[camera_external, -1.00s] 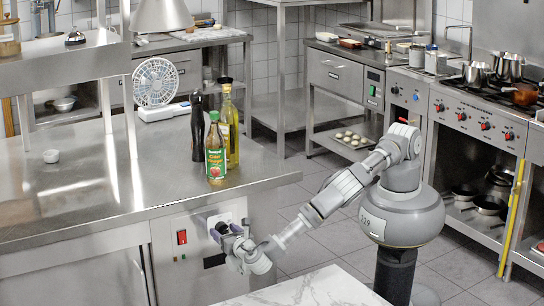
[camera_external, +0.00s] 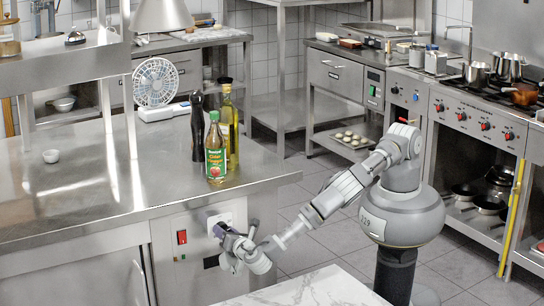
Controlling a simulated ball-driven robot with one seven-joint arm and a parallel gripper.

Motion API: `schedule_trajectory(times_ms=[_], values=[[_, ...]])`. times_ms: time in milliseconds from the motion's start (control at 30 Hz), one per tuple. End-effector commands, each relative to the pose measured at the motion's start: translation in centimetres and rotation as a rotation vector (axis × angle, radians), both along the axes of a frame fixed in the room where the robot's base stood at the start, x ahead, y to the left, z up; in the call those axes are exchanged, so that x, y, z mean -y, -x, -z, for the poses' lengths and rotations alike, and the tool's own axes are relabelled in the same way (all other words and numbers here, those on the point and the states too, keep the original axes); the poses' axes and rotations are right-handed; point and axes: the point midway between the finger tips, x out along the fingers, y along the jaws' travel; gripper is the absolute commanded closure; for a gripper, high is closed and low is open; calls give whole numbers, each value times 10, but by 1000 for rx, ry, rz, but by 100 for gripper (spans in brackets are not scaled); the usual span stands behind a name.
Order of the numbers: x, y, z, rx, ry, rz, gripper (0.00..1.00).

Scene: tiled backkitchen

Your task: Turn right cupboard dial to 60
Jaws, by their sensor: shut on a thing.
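The right cupboard dial (camera_external: 219,230) is a dark knob on a white plate (camera_external: 226,217) on the front of the steel cupboard under the counter. My gripper (camera_external: 226,240) is at the dial and shut on it. The fingers cover most of the dial, so its pointer and any scale marks cannot be read. My arm reaches in from the right to the cupboard front.
A red switch (camera_external: 182,237) sits left of the dial. A pepper mill (camera_external: 197,125) and bottles (camera_external: 216,150) stand on the counter above. A marble-topped table (camera_external: 305,289) lies in front, below my forearm.

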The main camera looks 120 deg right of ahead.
Motion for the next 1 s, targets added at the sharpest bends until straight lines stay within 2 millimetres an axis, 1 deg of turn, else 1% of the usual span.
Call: schedule_trajectory(times_ms=[700,1000], values=[[0,-1,-1,679,0,-1,87],[0,-2,-1,926,0,-1,87]])
